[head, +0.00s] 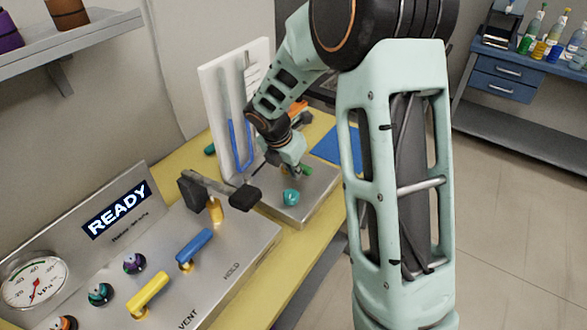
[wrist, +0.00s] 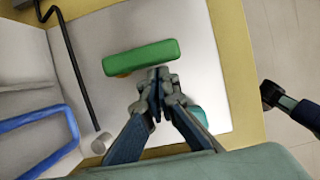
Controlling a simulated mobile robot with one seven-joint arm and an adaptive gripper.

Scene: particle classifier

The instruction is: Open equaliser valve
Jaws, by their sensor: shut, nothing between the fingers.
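A green bar handle (wrist: 141,57), which looks like the equaliser valve, sits on the metal base plate (wrist: 95,30) of the manometer. In the wrist view it lies nearly crosswise, with a bit of brass under its left part. In the head view only a small green end (head: 306,171) shows beside my gripper. My gripper (wrist: 157,76) is shut and empty, its fingertips at the near edge of the handle, right of its middle. I cannot tell whether they touch it. In the head view my gripper (head: 287,173) points down over the plate.
A teal knob (head: 291,197) stands on the plate near my gripper; a white panel with a blue U-tube (head: 234,147) rises behind. The front console has a black lever (head: 243,197), a blue handle (head: 194,245), a yellow handle (head: 149,290) and a READY display (head: 116,208).

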